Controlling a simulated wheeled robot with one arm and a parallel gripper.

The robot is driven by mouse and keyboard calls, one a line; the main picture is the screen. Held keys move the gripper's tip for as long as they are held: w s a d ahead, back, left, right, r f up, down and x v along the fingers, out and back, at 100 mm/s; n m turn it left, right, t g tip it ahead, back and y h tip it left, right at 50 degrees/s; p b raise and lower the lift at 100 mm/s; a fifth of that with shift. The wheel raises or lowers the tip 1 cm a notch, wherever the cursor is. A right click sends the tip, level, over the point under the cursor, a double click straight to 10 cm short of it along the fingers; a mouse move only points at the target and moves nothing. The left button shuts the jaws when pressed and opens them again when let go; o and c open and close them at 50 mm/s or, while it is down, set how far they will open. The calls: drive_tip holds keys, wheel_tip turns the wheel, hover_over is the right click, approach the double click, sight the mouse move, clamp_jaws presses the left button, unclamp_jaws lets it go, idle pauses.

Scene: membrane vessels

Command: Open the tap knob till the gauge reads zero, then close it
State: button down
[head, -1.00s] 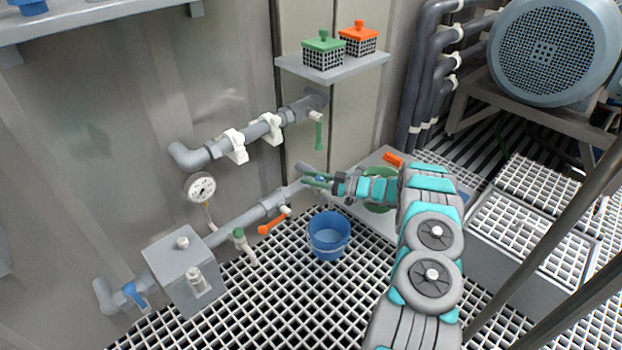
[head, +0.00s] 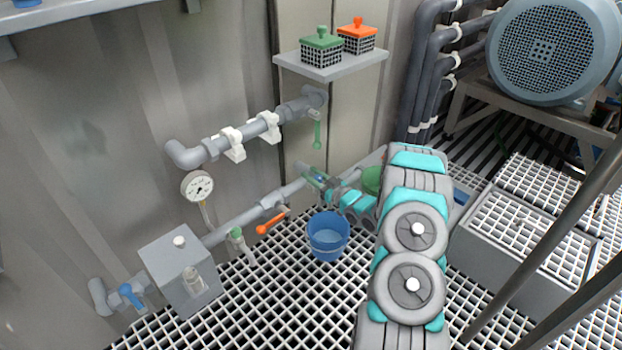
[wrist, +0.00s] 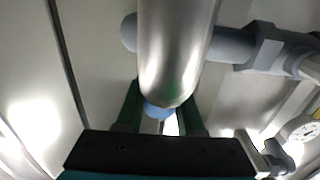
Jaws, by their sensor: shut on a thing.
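My gripper (head: 314,177) is at the right end of the lower grey pipe (head: 240,226), against the wall. In the wrist view its two green fingers (wrist: 160,108) are shut on a small blue knob (wrist: 158,111), partly hidden behind a shiny metal cylinder (wrist: 178,50). The round white gauge (head: 197,187) stands above the lower pipe, left of my gripper. Its dial is too small to read. The gauge (wrist: 302,128) also shows at the right of the wrist view.
A blue bucket (head: 328,236) stands on the grated floor below my gripper. A green lever (head: 317,134) hangs above. A shelf (head: 335,68) holds two baskets.

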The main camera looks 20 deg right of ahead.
sight(320, 176)
drive_tip(key=m+h, duration=0.1)
drive_tip(key=h, duration=0.1)
drive_tip(key=shift+f+m+t+h+b, duration=0.15)
drive_tip(key=shift+m+t+h+b, duration=0.15)
drive_tip(key=shift+m+b, duration=0.1)
drive_tip(key=m+h, duration=0.2)
drive_tip(key=h, duration=0.1)
drive_tip(key=d+m+h, duration=0.1)
drive_tip(key=m+h, duration=0.1)
drive_tip(key=h, duration=0.2)
drive_tip(key=shift+b, duration=0.4)
drive_tip(key=shift+s+d+r+m+g+h, duration=0.15)
drive_tip(key=shift+d+m+g+h, duration=0.15)
drive_tip(key=shift+m+g+h, duration=0.95)
drive_tip(key=shift+s+d+m+g+h, duration=0.1)
drive_tip(key=shift+d+m+g+h, duration=0.25)
drive_tip(key=shift+m+g+h, duration=0.95)
drive_tip(key=shift+s+d+r+m+g+h, duration=0.25)
drive_tip(key=shift+m+g+h, duration=0.4)
drive_tip(key=shift+m+h, duration=1.15)
drive_tip(key=shift+w+d+f+n+h, duration=0.15)
drive_tip(key=shift+n+h, duration=0.2)
drive_tip(key=shift+h, duration=0.2)
drive_tip(key=c, duration=0.5)
unclamp_jaws()
drive_tip(key=shift+f, duration=0.1)
drive_tip(key=shift+v, duration=3.95)
